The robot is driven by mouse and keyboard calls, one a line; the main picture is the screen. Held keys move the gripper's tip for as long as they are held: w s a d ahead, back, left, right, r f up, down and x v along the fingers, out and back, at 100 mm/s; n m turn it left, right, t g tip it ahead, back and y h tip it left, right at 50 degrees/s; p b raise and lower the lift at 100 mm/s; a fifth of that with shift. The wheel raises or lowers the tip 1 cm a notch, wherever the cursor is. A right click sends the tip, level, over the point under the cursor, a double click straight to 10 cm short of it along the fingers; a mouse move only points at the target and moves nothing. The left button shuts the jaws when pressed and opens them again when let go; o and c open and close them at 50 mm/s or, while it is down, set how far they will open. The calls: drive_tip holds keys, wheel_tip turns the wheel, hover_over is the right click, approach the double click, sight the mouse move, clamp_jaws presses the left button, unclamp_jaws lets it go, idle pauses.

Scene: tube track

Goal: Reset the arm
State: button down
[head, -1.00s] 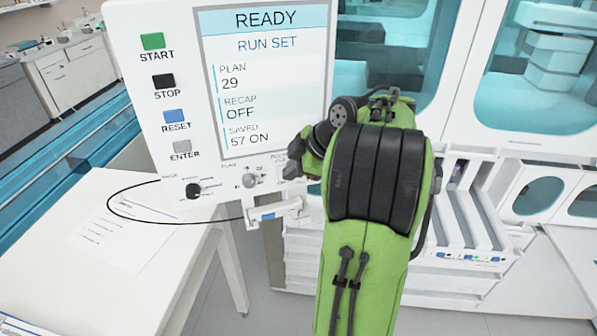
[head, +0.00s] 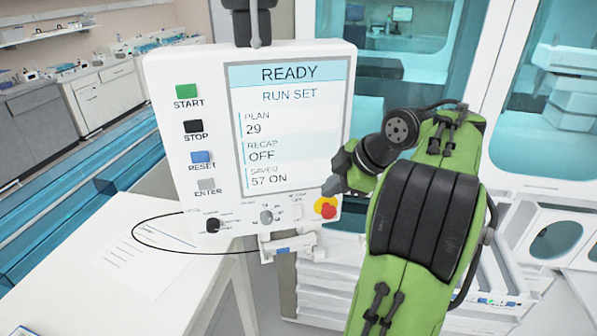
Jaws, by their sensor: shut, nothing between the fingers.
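My gripper (head: 334,187) shows at the end of my green and black arm, just right of the lower right part of the control panel. It is shut and empty, and its fingertips are small and partly dark against the panel edge. The control panel (head: 160,110) is white and upright. Its screen (head: 292,120) reads READY, RUN SET, PLAN 29, RECAP OFF and SAVED 57 ON. I cannot tell whether the fingertips touch the panel.
A green START button (head: 187,91), a black STOP, a blue RESET and a grey ENTER line the panel's left side. Knobs and a red-yellow button (head: 326,207) sit below the screen. A white table (head: 190,300) with a paper sheet (head: 150,262) stands at lower left. Glass cabinets are behind.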

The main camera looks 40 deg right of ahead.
drive_tip(key=s+a+m, duration=0.2)
drive_tip(key=a+m, duration=0.4)
drive_tip(key=a, duration=1.6)
drive_tip(key=s+a+f+m+h, duration=0.1)
drive_tip(key=s+f+m, duration=0.1)
drive_tip(key=s, duration=0.3)
drive_tip(key=s+a+f+m+g, duration=0.1)
drive_tip(key=s+a+f+m, duration=0.1)
drive_tip(key=s, duration=0.4)
drive_tip(key=shift+s+a+f+m+h, duration=0.2)
drive_tip(key=shift+f+m+h, duration=0.25)
drive_tip(key=shift+f, duration=0.35)
drive_tip(key=shift+d, duration=0.1)
drive_tip(key=shift+w, duration=0.1)
